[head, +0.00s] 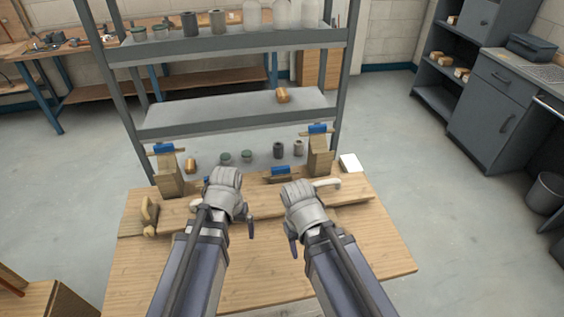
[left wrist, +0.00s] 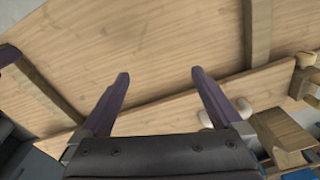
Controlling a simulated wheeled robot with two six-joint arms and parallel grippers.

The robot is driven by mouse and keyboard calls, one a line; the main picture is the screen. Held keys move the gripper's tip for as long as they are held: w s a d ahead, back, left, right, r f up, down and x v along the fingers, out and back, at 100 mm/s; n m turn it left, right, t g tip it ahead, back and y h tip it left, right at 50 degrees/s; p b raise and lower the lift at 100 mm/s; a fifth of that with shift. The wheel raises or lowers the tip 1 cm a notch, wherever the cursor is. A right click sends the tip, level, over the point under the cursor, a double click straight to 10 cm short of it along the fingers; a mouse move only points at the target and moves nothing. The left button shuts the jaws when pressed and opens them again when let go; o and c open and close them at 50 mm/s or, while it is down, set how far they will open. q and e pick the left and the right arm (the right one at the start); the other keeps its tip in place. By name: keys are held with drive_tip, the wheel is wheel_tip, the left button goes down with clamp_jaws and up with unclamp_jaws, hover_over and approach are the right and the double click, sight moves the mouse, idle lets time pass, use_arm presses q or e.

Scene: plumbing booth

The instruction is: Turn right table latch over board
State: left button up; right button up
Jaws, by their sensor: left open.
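A wooden board (head: 265,205) lies across the table (head: 390,255); in the left wrist view the board (left wrist: 170,110) crosses below my fingers. The right table latch (head: 327,183), a cream-white piece, is at the board's right part, just beyond my right gripper. Rounded white pieces (left wrist: 240,107) show at the board's edge in the left wrist view; I cannot tell which latch they belong to. My left gripper (head: 250,229) points down over the table, left of centre; its fingers (left wrist: 160,76) are apart and empty. My right gripper (head: 293,246) is near the latch; its second finger is hidden.
Wooden posts with blue clamps stand at the back left (head: 167,170) and back right (head: 319,155) of the table. A blue-topped tool (head: 280,172) lies between them. A wooden piece (head: 149,215) is at the left edge. A grey shelf (head: 235,112) stands behind. The front tabletop is clear.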

use_arm(q)
drive_tip(key=w+r+n, duration=0.1)
drive_tip(key=w, duration=0.7)
drive_tip(key=n, duration=0.2)
hover_over(281, 168)
drive_tip(key=shift+w+a+r+p, duration=0.1)
drive_tip(key=shift+w+r+p, duration=0.05)
drive_tip(key=shift+p, duration=0.15)
wheel_tip(281, 168, down, 8)
drive_tip(key=b, duration=0.8)
use_arm(e)
wheel_tip(281, 168, down, 7)
drive_tip(key=shift+r, duration=0.2)
use_arm(q)
drive_tip(key=shift+r, duration=0.1)
drive_tip(key=shift+c, duration=0.2)
use_arm(e)
drive_tip(key=shift+r, duration=0.1)
use_arm(q)
clamp_jaws()
